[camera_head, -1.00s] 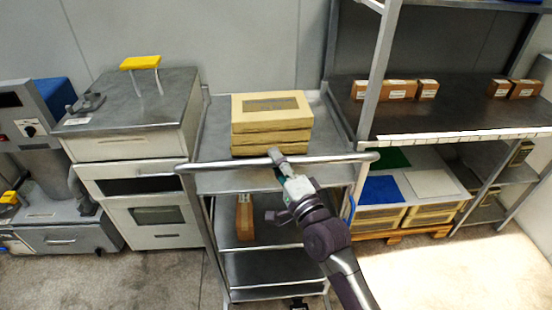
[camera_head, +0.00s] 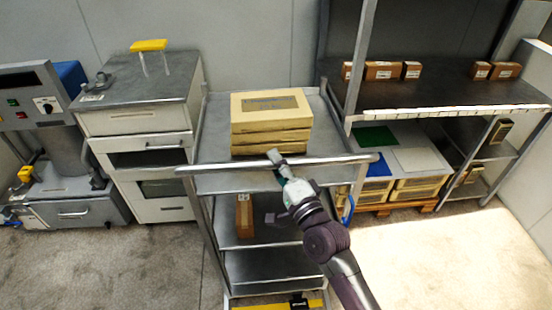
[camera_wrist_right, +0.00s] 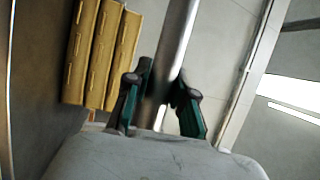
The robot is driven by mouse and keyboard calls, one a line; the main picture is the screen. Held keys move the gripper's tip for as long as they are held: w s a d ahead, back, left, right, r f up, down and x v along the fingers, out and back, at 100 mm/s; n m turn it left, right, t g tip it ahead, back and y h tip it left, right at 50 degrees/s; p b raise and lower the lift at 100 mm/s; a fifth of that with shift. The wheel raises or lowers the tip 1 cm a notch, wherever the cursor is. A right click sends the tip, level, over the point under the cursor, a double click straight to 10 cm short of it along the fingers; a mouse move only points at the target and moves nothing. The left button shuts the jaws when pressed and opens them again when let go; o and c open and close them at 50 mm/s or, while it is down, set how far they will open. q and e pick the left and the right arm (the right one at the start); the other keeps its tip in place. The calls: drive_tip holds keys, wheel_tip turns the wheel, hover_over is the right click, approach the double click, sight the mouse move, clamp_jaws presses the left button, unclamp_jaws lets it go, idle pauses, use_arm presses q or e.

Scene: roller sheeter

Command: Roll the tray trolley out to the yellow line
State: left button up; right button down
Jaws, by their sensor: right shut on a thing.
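The tray trolley (camera_head: 215,180) is a grey metal cart with several shelves and a long push bar (camera_head: 225,167) across its near side. In the right wrist view the gripper's dark and green fingers (camera_wrist_right: 160,95) lie on both sides of the bar (camera_wrist_right: 178,45). My left gripper is not in view.
Stacked tan boxes (camera_head: 270,122) sit on the trolley's top, and a brown box (camera_head: 244,215) on a lower shelf. A grey cabinet (camera_head: 145,125) stands close on the left, a rack (camera_head: 455,107) on the right. Floor (camera_head: 430,255) at the front right is clear.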

drive_tip(key=shift+s+f, duration=0.1)
drive_tip(key=shift+s, duration=0.35)
drive_tip(key=c, duration=0.9)
unclamp_jaws()
drive_tip(key=shift+c, duration=0.2)
drive_tip(key=shift+d, duration=0.1)
drive_tip(key=v, duration=1.2)
